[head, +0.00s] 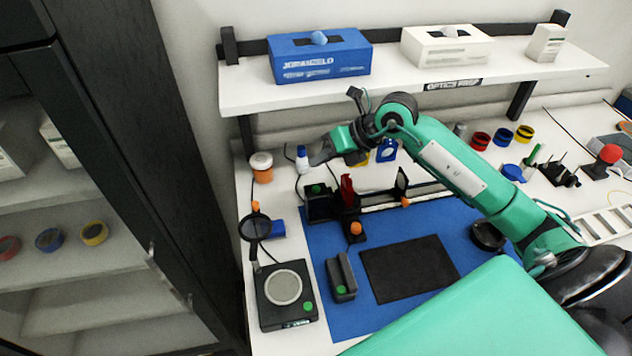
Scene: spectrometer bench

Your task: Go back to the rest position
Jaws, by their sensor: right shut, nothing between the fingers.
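My right arm reaches in from the right across the bench. Its gripper (318,156) is at the back left of the bench, shut and empty, beside a small white bottle with a blue part (302,158). I cannot tell whether they touch. The gripper is above the blue mat (320,240) area's back left, behind the optics rail (420,193). My left gripper is not in view.
A shelf (400,90) with boxes hangs above the bench's back. An orange-and-white jar (262,167), a magnifier (255,228) and a dark scale (287,295) stand at the left. A dark cabinet (150,120) borders the bench. A black pad (410,270) lies bare.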

